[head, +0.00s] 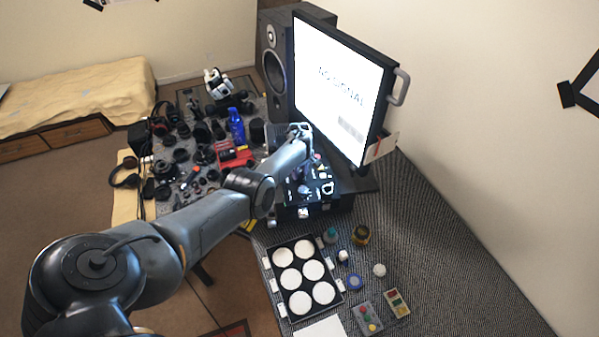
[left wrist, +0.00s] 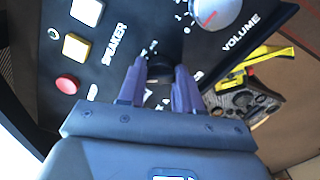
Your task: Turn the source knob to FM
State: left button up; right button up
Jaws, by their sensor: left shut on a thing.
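A dark round knob (left wrist: 160,68) sits on the black control panel (left wrist: 60,112), and its label is mostly hidden by my fingers. My left gripper (left wrist: 160,76) is shut on this knob, with one purple-grey finger on each side. In the head view my left gripper (head: 304,172) reaches down onto the black panel box (head: 318,205) below the screen. The knob itself is too small and covered to make out there. The knob's pointer is not readable. My right gripper is in neither view.
A white volume knob (left wrist: 214,10) and white, yellow and red buttons (left wrist: 68,84) are near the fingers. A large screen (head: 338,88) reading "NO SIGNAL" stands behind the box. A black tray (head: 276,289) with white discs lies in front.

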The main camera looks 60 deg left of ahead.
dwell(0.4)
pick_arm(q)
jog(key=o, duration=1)
notch_tip(320, 180, up, 9)
jog(key=p, duration=0.3)
jog(key=shift+r, duration=0.85)
